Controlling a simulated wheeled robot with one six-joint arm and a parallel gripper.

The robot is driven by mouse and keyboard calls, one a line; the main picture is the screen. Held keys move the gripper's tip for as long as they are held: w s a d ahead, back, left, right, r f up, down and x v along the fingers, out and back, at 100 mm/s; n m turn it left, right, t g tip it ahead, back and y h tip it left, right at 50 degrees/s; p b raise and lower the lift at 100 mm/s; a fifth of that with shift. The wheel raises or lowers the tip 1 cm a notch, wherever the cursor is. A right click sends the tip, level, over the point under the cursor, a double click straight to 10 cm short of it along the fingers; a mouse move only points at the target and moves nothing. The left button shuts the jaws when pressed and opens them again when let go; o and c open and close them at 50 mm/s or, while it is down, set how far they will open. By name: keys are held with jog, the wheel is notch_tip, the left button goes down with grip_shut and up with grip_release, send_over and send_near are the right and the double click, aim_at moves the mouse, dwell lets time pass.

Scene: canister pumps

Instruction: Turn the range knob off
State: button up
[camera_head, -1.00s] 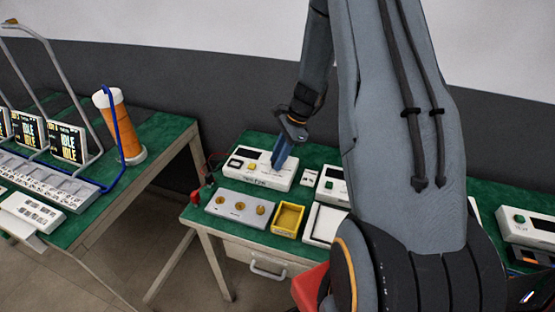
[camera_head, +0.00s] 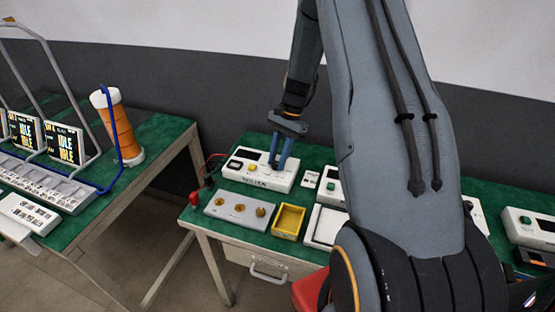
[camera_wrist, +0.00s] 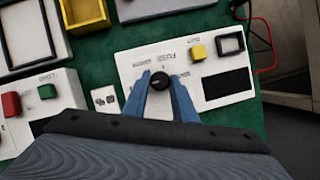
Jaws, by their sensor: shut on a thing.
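The range knob (camera_wrist: 160,81) is a round black knob with a light pointer mark, on a white meter box (camera_wrist: 130,66) with a yellow button and a dark display. My gripper (camera_wrist: 160,84) has its blue fingertips on either side of the knob, shut on it. In the head view my gripper (camera_head: 278,162) points down onto the right part of the meter box (camera_head: 250,178). The knob is hidden behind the fingers there.
A grey panel with brass knobs (camera_head: 240,208) and a yellow tray (camera_head: 275,221) stand in front of the meter box. A second white box with red and green buttons (camera_wrist: 38,108) stands beside it. Red and black leads (camera_head: 207,172) hang at the table's left end.

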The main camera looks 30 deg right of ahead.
dwell(0.3)
jog(key=o, duration=1)
jog(key=shift+o, duration=0.2)
jog(key=b+v, duration=0.2)
jog(key=v, duration=0.5)
jog(key=shift+d+r, duration=0.15)
jog(key=shift+r, duration=0.2)
jog(key=s+a+r+n+t+h, duration=0.1)
jog(key=s+a+r+n+h, duration=0.1)
jog(key=s+a+n, duration=0.4)
jog(key=s+a+r+n+t+h, duration=0.2)
jog(key=s+a+n, duration=0.5)
jog(key=s, duration=0.7)
jog(key=shift+s+a+r, duration=0.15)
jog(key=shift+s+a, duration=0.1)
jog(key=shift+a, duration=0.85)
